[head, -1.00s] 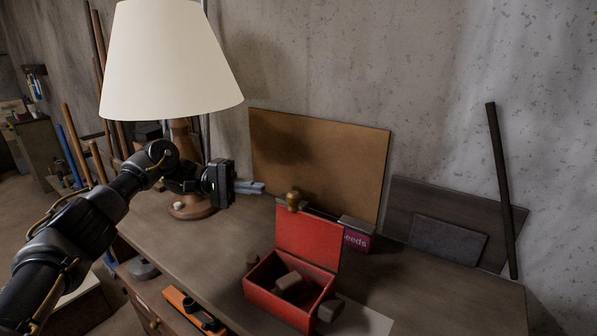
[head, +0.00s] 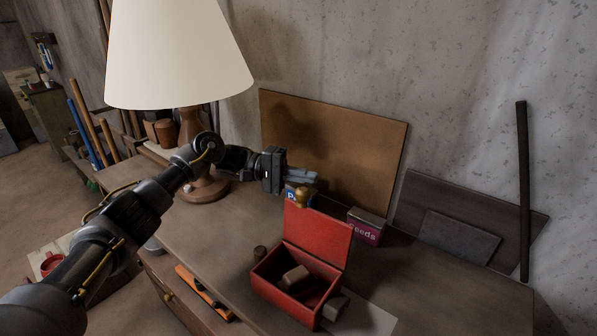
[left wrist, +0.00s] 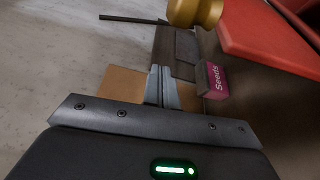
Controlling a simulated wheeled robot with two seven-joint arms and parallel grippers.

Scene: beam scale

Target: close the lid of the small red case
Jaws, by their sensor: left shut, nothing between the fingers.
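The small red case (head: 265,285) stands on the workbench with its lid (head: 318,240) raised upright at the back. Wooden blocks (head: 295,278) lie inside it. A brass knob (head: 301,197) shows at the top left corner of the lid; the knob (left wrist: 196,12) and the red lid (left wrist: 265,35) also show in the left wrist view. My left gripper (head: 318,177) is shut and empty, just above and behind the knob, apart from it as far as I can tell. In the left wrist view its fingers (left wrist: 162,88) are together. My right gripper is not in view.
A lamp (head: 180,55) stands left of the case, close to my left arm. A seeds box (head: 367,228) is behind the lid. A brown board (head: 345,150) leans on the wall. The bench's right side is clear.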

